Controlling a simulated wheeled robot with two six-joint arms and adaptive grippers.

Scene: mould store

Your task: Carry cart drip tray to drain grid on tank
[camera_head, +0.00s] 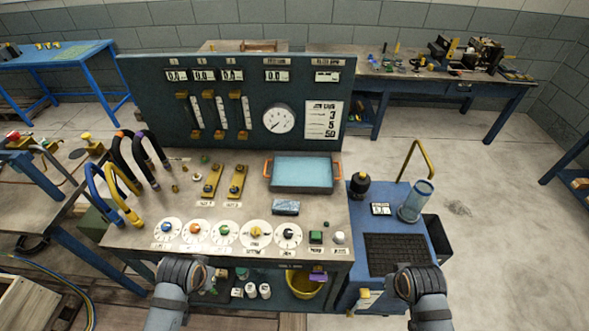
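A shallow tray (303,173) with a light blue inside and orange handles at its left and right ends sits on the right part of the control bench top (340,215). A dark drain grid (398,252) lies on top of the blue tank (375,203), to the right of the bench and lower in the picture. Nothing lies on the grid. My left arm ends in a dark part (182,271) at the bench's front edge. My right arm ends in a dark part (418,281) at the tank's front. Neither touches the tray. I cannot make out fingers on either.
A clear cylinder (415,201), a black-topped knob (359,183) and a small display stand by the grid. A yellow bar (418,160) rises behind the tank. Dials, levers, a small blue block (286,207) and curved hoses crowd the bench. Floor is clear at right.

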